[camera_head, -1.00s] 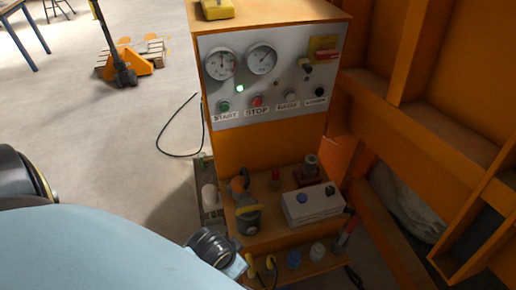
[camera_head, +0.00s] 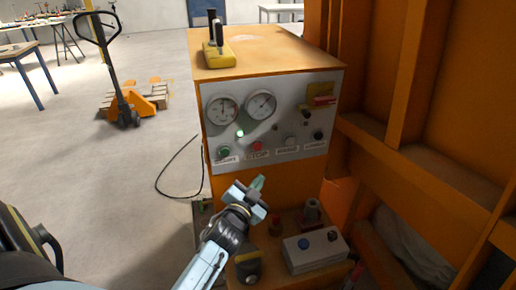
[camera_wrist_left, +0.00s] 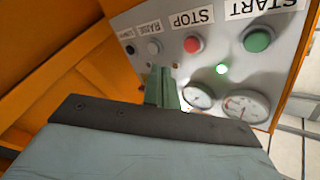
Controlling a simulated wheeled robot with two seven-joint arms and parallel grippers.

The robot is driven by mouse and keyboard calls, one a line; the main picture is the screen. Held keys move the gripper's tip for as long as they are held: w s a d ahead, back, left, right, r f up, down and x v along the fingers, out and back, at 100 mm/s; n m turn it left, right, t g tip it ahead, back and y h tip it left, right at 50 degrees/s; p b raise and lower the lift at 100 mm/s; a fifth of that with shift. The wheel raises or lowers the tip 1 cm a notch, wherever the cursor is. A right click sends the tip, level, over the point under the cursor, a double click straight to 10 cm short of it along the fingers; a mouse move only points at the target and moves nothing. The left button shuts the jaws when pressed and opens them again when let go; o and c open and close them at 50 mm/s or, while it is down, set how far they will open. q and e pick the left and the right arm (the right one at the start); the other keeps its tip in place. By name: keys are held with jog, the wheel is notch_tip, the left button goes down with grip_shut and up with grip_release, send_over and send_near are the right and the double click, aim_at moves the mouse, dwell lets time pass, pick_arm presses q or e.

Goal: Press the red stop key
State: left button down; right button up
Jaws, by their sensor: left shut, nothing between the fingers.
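The red stop key (camera_head: 257,146) is a round button on the grey panel (camera_head: 270,115), above the STOP label and right of the green start button (camera_head: 224,152). In the left wrist view the red stop key (camera_wrist_left: 193,44) shows beside the green start button (camera_wrist_left: 258,39), with labels upside down. My left gripper (camera_head: 258,184) is shut and empty, below the panel and apart from the stop key. Its green fingers (camera_wrist_left: 161,88) show together in the left wrist view. My right gripper is not in view.
A green lamp (camera_head: 240,133) is lit under two gauges. A yellow device (camera_head: 218,55) stands on the cabinet top. A shelf below holds a grey box (camera_head: 314,250) with a blue button. Orange frame beams (camera_head: 400,160) stand at the right. A pallet truck (camera_head: 122,108) is behind left.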

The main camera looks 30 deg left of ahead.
aim_at(262, 146)
pick_arm(q)
jog(key=shift+w+d+r+m+t+h, duration=0.35)
jog(key=shift+w+r+m+t+h, duration=0.05)
jog(key=shift+w+m+t+h, duration=0.15)
jog(key=shift+w+d+r+m+t+h, duration=0.35)
jog(key=shift+w+m+t+h, duration=0.1)
jog(key=shift+w+m+t, duration=0.1)
jog(key=w+a+b, duration=0.2)
jog(key=w+a, duration=0.3)
jog(key=a, duration=0.1)
jog(key=shift+w+a, duration=0.35)
jog(key=shift+w+a, duration=0.1)
dwell(1.5)
jog(key=shift+w+a, duration=0.2)
jog(key=shift+a, duration=0.05)
jog(key=shift+w+a+b, duration=0.3)
jog(key=shift+a+b, duration=0.05)
dwell(0.8)
dwell(0.4)
jog(key=shift+s+d+p, duration=0.4)
jog(key=shift+s+d, duration=0.2)
jog(key=shift+d, duration=0.05)
